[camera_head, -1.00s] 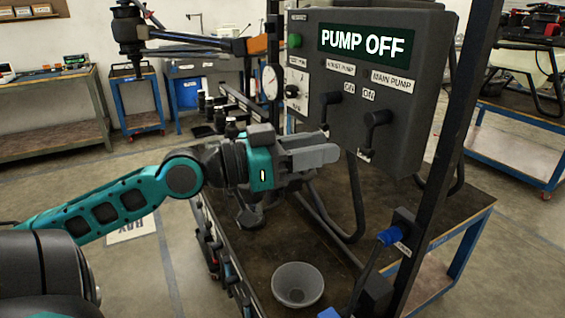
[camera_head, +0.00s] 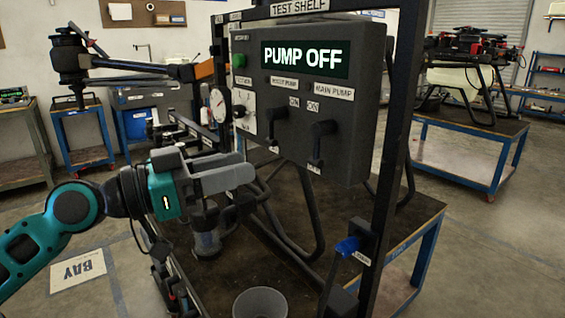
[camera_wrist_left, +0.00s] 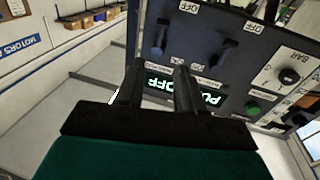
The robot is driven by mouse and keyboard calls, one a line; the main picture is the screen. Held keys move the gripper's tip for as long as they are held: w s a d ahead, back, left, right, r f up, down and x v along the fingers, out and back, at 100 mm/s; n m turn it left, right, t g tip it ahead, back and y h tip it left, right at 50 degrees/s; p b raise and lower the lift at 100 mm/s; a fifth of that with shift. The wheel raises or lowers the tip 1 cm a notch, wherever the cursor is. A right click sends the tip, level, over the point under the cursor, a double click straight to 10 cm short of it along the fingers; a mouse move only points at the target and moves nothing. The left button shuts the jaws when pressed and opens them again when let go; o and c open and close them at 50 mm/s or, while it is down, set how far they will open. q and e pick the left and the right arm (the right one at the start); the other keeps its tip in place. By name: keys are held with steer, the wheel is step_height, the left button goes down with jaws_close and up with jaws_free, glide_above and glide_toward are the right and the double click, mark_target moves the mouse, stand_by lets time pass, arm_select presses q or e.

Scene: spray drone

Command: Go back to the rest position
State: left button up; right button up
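My left gripper (camera_head: 245,165) is left of and just below the pump control panel (camera_head: 362,130), pointing right. It is open and empty. In the left wrist view a gap shows between its fingers (camera_wrist_left: 157,68), with the upside-down panel beyond them. The panel's screen (camera_head: 305,58) reads "PUMP OFF". Two black levers, the left one (camera_head: 274,125) and the main pump one (camera_head: 320,140), hang under their labels. Whether the gripper touches the panel is hard to tell, but no lever is between the fingers. My right gripper is in no view.
A black upright post (camera_head: 392,160) and a blue-handled valve (camera_head: 347,246) are on the right. The floor (camera_head: 480,260) at right is open.

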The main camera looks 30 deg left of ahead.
arm_select(q)
steer(key=a+f+n+g+y+p, duration=0.1)
steer(key=a+f+n+y+p, duration=0.2)
steer(key=f, duration=1)
steer(key=f+n+g+y+p, duration=0.15)
steer(key=f+y, duration=0.25)
steer(key=f, duration=0.8)
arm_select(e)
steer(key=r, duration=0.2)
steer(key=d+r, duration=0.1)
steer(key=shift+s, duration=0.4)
arm_select(q)
steer(key=s+d+f+g, duration=0.1)
steer(key=s+d+f, duration=0.1)
steer(key=d+f, duration=0.2)
steer(key=s+d+f+g+p, duration=0.1)
steer(key=d+f, duration=0.3)
steer(key=d, duration=0.2)
steer(key=s+d+f+m+g, duration=0.1)
steer(key=s+d+f, duration=0.1)
steer(key=d+f, duration=0.3)
steer(key=shift+s+d, duration=0.3)
steer(key=shift+d, duration=0.25)
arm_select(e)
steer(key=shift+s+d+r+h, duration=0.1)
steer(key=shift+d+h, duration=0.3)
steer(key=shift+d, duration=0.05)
